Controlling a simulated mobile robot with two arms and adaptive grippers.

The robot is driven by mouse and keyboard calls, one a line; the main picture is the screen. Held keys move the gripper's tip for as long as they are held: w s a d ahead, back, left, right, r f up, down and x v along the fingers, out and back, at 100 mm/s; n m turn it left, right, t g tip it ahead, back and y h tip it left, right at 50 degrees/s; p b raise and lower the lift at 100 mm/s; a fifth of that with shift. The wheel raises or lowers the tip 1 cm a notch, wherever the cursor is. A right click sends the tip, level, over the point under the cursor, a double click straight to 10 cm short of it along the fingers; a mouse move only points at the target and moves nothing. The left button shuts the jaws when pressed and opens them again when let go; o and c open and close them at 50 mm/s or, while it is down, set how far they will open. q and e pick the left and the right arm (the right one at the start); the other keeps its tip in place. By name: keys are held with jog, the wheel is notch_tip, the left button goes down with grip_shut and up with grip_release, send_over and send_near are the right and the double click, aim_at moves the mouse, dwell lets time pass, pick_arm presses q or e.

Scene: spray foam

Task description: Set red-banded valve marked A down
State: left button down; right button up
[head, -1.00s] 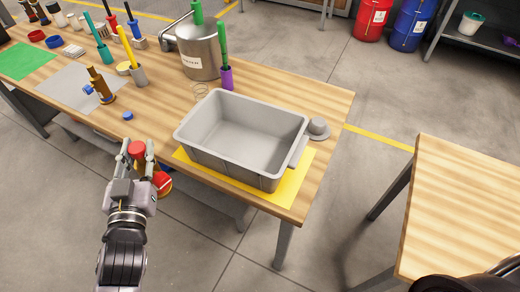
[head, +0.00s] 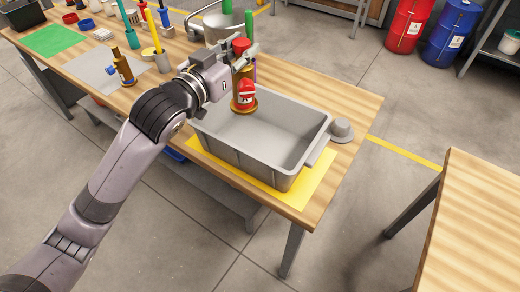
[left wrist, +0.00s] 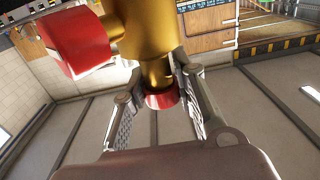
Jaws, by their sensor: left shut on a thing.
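The red-banded valve (head: 243,98) is brass with a red band, a red top and a brass base flange. My left gripper (head: 246,55) is shut on its upper part and holds it upright over the left part of the grey bin (head: 265,160). The bin stands on a yellow mat (head: 311,193) and looks empty where I can see inside. In the left wrist view the valve (left wrist: 155,40) shows large and close, with its red end between the two fingers. I cannot make out the letter on the band clearly. My right gripper is out of view.
A brass valve with a blue handle (head: 122,68) stands on a grey mat (head: 85,72) at the left. A metal pot (head: 222,27) stands behind the bin. A grey knobbed piece (head: 341,130) is just right of the bin. A second table (head: 470,220) is at the right.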

aim_at(245, 106)
pick_arm(q)
jog(key=shift+w+d, duration=0.1)
notch_tip(245, 106, down, 15)
jog(key=shift+r, duration=0.1)
jog(key=shift+f, duration=2.4)
jog(key=c, duration=1.3)
grip_release()
jog(key=shift+f, duration=0.1)
jog(key=b+v, duration=0.1)
jog(key=v, duration=1.1)
jog(key=shift+b, duration=0.4)
